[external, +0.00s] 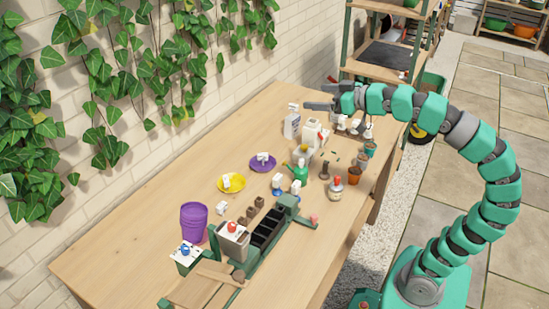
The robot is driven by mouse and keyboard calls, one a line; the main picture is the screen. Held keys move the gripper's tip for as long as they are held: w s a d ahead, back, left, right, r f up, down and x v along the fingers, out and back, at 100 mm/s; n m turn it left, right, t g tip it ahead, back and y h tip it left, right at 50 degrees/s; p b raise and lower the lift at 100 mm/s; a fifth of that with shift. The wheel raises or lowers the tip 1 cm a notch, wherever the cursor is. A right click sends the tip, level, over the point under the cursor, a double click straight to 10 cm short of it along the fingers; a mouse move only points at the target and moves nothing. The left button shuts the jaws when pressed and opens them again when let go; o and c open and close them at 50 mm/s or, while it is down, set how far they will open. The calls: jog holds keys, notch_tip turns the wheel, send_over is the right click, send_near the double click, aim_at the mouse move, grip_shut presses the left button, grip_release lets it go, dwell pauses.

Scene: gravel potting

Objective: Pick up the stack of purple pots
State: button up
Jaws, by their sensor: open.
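The stack of purple pots (194,223) stands upright near the left end of the wooden table, close to the wall side. My gripper (318,98) is at the far end of the table, above its surface, with its fingers pointing left. It is open, and nothing shows between its fingers. It is well apart from the purple pots, up and to the right of them in the picture.
A yellow saucer (239,183) and a purple saucer (262,169) lie between the pots and my gripper. A green tray with dark cells (267,229) sits right of the pots. Bottles and small pots crowd the far right.

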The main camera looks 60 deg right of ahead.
dwell(0.7)
jog(key=f+p+x, duration=0.1)
jog(key=p+x, duration=0.5)
jog(key=x, duration=0.6)
jog(key=n+g+y+p, duration=0.45)
jog(key=y+p, duration=0.45)
jog(key=p, duration=0.6)
send_over(206, 210)
jog(key=s+d, duration=0.4)
jog(key=s, duration=0.4)
notch_tip(206, 210, down, 26)
jog(key=shift+m, duration=0.45)
jog(key=x, duration=0.9)
jog(key=shift+w+b, duration=0.1)
jog(key=shift+b, duration=0.2)
jog(key=shift+b+x, duration=0.35)
jog(key=shift+x, duration=2.1)
jog(key=shift+w+d+f, duration=0.1)
jog(key=shift+d+f, duration=0.05)
jog(key=shift+d, duration=0.05)
jog(key=shift+c, duration=0.2)
